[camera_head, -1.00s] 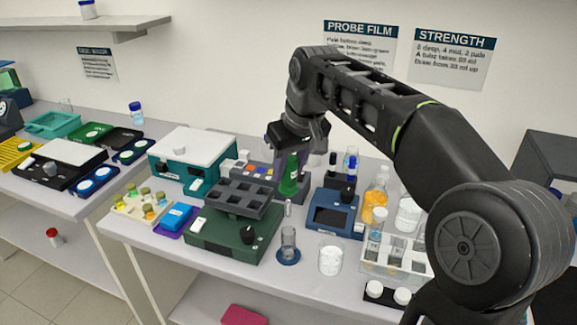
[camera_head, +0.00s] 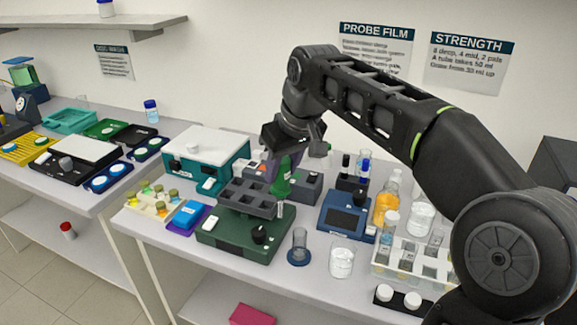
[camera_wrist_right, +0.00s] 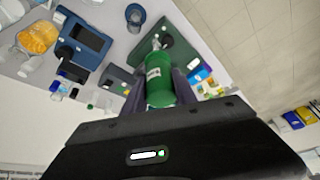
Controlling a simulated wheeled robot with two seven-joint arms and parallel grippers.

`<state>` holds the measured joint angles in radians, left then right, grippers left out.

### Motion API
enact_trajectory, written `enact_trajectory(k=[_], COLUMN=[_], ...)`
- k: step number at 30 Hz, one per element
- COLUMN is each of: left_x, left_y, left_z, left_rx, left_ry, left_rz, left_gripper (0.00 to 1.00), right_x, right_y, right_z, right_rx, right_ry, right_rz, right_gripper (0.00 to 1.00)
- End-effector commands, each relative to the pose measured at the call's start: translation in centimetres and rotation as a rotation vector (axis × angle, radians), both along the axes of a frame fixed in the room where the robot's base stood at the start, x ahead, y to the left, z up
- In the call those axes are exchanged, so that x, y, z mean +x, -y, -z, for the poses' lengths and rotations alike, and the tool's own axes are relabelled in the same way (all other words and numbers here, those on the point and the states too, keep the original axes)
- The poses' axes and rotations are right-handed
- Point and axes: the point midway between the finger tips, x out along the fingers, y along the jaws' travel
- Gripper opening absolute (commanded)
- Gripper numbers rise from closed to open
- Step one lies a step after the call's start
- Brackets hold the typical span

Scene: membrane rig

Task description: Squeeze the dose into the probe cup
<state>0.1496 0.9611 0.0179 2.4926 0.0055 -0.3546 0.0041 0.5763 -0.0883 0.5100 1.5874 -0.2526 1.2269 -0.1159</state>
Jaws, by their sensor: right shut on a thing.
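My right gripper (camera_head: 281,172) is shut on a green squeeze bottle (camera_head: 282,184), above the right rear edge of the green unit (camera_head: 236,247). The right wrist view shows the bottle (camera_wrist_right: 160,82) between the fingers, its narrow nozzle end pointing away from the wrist. In the head view the lower end points down towards the unit. A small clear cup on a round blue base (camera_head: 299,248) stands at the unit's right, apart from the bottle. I cannot tell whether this is the probe cup. My left gripper is out of view.
A grey rack with square wells (camera_head: 248,197) sits on the green unit, close beside the bottle. A white-lidded teal box (camera_head: 207,150) is behind left.

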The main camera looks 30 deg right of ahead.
Motion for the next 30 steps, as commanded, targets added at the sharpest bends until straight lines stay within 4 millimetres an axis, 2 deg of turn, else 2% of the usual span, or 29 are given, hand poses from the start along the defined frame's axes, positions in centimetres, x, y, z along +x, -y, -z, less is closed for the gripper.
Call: enact_trajectory(k=[2,7,10,23,30], left_x=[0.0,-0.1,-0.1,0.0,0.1], left_y=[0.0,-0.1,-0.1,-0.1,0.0], left_z=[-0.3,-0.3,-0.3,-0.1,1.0], left_rx=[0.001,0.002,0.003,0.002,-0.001], left_ry=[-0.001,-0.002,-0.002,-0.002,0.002], left_rz=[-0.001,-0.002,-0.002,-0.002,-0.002], left_gripper=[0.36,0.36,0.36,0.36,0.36], right_x=[-0.1,-0.8,-1.0,-1.0,-1.0], right_y=[0.5,3.5,4.4,4.4,4.4], right_z=[0.2,1.7,2.0,2.2,3.5], right_rx=[-0.001,-0.007,-0.01,-0.01,-0.01], right_ry=[-0.006,-0.033,-0.039,-0.037,-0.037], right_rz=[0.009,0.085,0.107,0.113,0.113], right_gripper=[0.0,0.0,0.0,0.0,0.0])
